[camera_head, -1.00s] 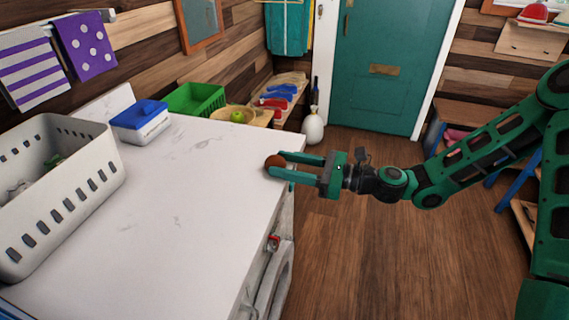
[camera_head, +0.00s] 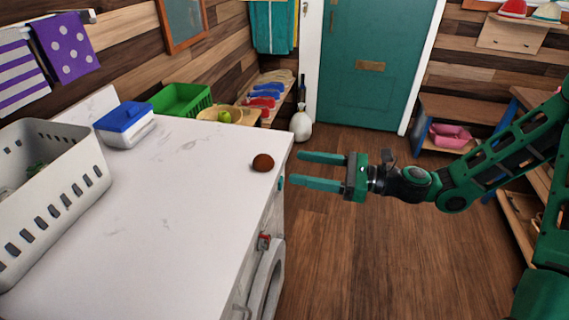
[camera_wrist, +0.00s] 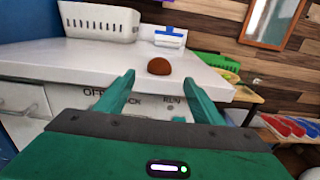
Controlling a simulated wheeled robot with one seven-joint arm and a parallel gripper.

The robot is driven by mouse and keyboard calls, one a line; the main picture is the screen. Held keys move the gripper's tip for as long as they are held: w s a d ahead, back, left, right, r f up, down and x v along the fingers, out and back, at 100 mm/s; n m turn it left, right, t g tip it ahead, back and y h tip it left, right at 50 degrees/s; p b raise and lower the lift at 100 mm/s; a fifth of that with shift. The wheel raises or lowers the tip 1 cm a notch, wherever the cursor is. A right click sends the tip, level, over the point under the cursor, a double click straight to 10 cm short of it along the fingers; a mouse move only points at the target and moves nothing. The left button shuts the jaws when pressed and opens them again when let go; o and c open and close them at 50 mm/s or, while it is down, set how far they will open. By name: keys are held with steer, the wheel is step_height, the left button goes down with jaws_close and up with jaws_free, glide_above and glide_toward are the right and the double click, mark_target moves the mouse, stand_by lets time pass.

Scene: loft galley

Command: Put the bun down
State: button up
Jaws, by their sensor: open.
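The brown bun (camera_head: 263,163) rests on the white countertop (camera_head: 170,220), near its right edge. It also shows in the wrist view (camera_wrist: 159,66), ahead of the fingers. My green gripper (camera_head: 300,170) is open and empty. It is just off the counter's right edge, with its fingertips pointing at the bun and a clear gap between them and it. In the wrist view both fingers (camera_wrist: 160,92) are spread apart with nothing between them.
A white perforated basket (camera_head: 50,190) stands at the counter's left. A blue-lidded box (camera_head: 125,125), a green crate (camera_head: 180,100) and a wooden bowl with a green fruit (camera_head: 224,116) are toward the back. The counter around the bun is clear. Wooden floor (camera_head: 350,270) lies to the right.

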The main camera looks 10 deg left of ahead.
steer(key=shift+s+d, duration=0.15)
steer(key=shift+d, duration=0.8)
steer(key=shift+s+d, duration=0.1)
steer(key=shift+d, duration=0.85)
steer(key=s+d+f+n+g+h, duration=0.3)
steer(key=s+d+f+n+h, duration=0.3)
steer(key=d+f+n+h, duration=0.3)
steer(key=s+d+n+h, duration=0.2)
steer(key=s+d+h, duration=0.2)
steer(key=d, duration=0.9)
steer(key=s+d+r+n+h, duration=0.2)
steer(key=s+d+r+h, duration=0.2)
steer(key=s+d+r, duration=0.8)
steer(key=s+d, duration=0.2)
steer(key=d, duration=0.1)
steer(key=shift+s+d+r+h, duration=0.25)
steer(key=shift+d+r+h, duration=0.05)
steer(key=shift+o, duration=0.4)
steer(key=shift+s+d+r, duration=0.1)
steer(key=shift+s, duration=0.25)
